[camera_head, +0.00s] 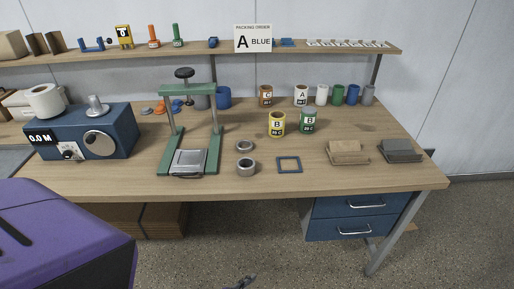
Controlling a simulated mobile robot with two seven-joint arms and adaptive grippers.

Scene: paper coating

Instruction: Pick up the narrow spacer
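Two grey metal rings stand on the wooden bench right of the green press. The farther ring (245,146) looks lower and flatter, and it looks like the narrow spacer. The nearer ring (246,167) looks taller. Both lie flat with open centres, apart from each other. A small dark tip at the bottom edge, probably my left gripper (242,283), shows in front of the bench and well below the rings. Most of it is cut off, so its opening cannot be told. My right gripper is not in view.
The green press (189,125) stands just left of the rings. A blue square frame (289,171) lies to their right. Yellow (277,124) and green (308,121) labelled cans stand behind. The bench front (300,190) is clear near the rings.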

